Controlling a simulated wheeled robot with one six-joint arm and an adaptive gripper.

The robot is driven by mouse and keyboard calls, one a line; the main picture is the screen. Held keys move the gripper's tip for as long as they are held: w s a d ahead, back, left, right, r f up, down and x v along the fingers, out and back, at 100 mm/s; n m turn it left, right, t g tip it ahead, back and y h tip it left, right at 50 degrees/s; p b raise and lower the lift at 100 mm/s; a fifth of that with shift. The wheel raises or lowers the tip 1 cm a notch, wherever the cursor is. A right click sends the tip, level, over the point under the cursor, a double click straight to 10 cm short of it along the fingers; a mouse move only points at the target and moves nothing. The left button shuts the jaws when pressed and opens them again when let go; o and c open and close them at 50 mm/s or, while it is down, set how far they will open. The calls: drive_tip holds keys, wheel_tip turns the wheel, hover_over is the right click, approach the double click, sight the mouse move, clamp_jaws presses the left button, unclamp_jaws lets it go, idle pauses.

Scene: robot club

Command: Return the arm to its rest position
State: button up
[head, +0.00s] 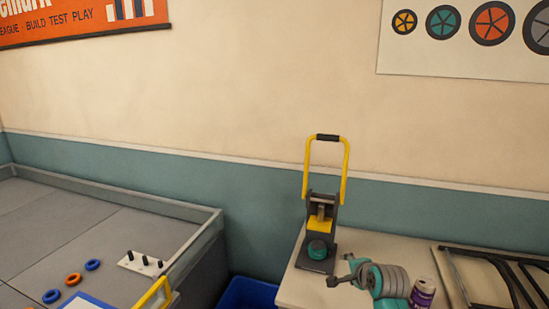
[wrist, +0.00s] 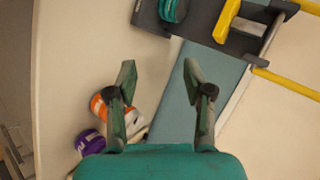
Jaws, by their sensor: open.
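My gripper (head: 341,271) reaches over the pale bench top (head: 300,285) in the head view, just to the right of the base of a press. In the wrist view its two fingers (wrist: 160,82) stand well apart with nothing between them. The dark press with a yellow handle (head: 345,180) stands upright at the back of the bench. A round teal piece (head: 317,249) sits low on it. In the wrist view the press base (wrist: 205,22) is at the top, beyond the fingertips. Most of my arm is out of view.
A purple-labelled bottle (head: 423,293) stands close to my arm. In the wrist view it (wrist: 90,143) lies left, beside an orange-and-white item (wrist: 100,106). A dark rack (head: 500,272) is at right. A blue bin (head: 248,294) and a walled grey field (head: 60,235) are left.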

drive_tip(key=s+a+f+n+t+h, duration=0.1)
drive_tip(key=s+a+f+n, duration=0.15)
drive_tip(key=s+f, duration=1.25)
drive_tip(key=s+f+n+t, duration=0.1)
drive_tip(key=s+f+n, duration=0.1)
drive_tip(key=s, duration=0.7)
drive_tip(key=s+f+n, duration=0.2)
drive_tip(key=s, duration=0.7)
drive_tip(key=s+a+r+n+t, duration=0.1)
drive_tip(key=s+r+n, duration=0.25)
drive_tip(key=s, duration=1.35)
drive_tip(key=s+r+n+t, duration=0.1)
drive_tip(key=s+r+n, duration=0.4)
drive_tip(key=s+r, duration=0.6)
drive_tip(key=shift+s+a+h, duration=0.2)
drive_tip(key=shift+s+h, duration=0.1)
drive_tip(key=shift+s, duration=0.85)
